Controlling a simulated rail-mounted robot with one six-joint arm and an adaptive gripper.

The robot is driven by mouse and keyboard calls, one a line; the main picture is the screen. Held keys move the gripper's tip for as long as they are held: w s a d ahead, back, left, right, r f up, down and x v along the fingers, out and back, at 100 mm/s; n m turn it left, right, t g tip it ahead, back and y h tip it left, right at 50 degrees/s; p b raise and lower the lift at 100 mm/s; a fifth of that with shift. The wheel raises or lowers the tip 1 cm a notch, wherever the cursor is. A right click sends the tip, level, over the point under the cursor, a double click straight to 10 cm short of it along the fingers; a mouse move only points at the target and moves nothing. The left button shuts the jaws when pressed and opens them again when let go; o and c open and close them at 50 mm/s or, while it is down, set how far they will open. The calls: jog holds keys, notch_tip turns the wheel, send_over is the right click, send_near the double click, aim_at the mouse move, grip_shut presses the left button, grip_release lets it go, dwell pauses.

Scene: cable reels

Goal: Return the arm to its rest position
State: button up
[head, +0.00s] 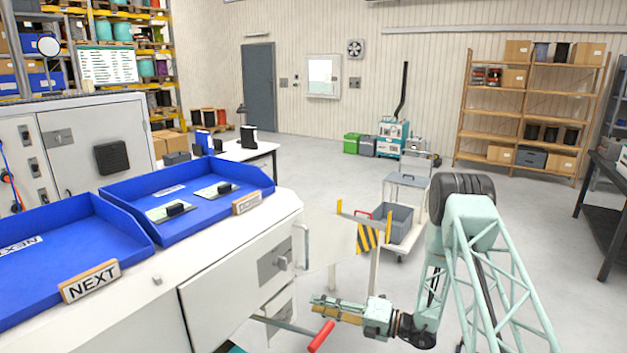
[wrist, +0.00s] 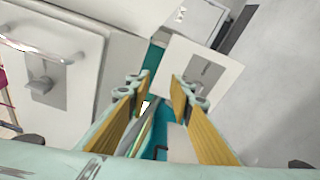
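My gripper (head: 322,307) is at the lower middle of the head view, low beside the front of the white cabinet (head: 222,290). It points left toward the cabinet and my arm comes down to it from the right. In the wrist view my gripper (wrist: 160,88) shows two yellow-lined fingers with a clear gap between them. The fingers are open and I see nothing held in them. A red-handled bar (head: 321,337) lies just below the gripper in the head view.
A striped panel (head: 367,238) and a cart with a grey bin (head: 393,217) stand behind the gripper. The floor at right is mostly clear.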

jog(key=s+a+r+n+g+h, duration=0.15)
jog(key=s+r+n+g, duration=0.25)
jog(key=s+r+n, duration=0.65)
jog(key=s+a+r+n+g+h, duration=0.1)
jog(key=s+a+r+n+g, duration=0.45)
jog(key=r, duration=0.95)
jog(key=s+d+r+n+h, duration=0.25)
jog(key=s+r+n, duration=0.2)
jog(key=s, duration=0.45)
jog(key=s+d+r+n+h, duration=0.2)
jog(key=s+d+r+n, duration=0.15)
jog(key=s+r, duration=0.4)
jog(key=s+d+r+n+t+h, duration=0.2)
jog(key=s+d+n+h, duration=0.1)
jog(key=s+d, duration=0.3)
jog(key=s+d+r+n+t+h, duration=0.2)
jog(key=s+d+n, duration=0.4)
jog(key=s, duration=0.4)
jog(key=s+d+r+n+t+h, duration=0.2)
jog(key=s+d+n+t+h, duration=0.1)
jog(key=s+d, duration=0.5)
jog(key=shift+s+r+n+h, duration=0.15)
jog(key=shift+s+n+h, duration=0.3)
jog(key=shift+n+h, duration=0.3)
jog(key=shift+a, duration=0.1)
jog(key=shift+c, duration=0.7)
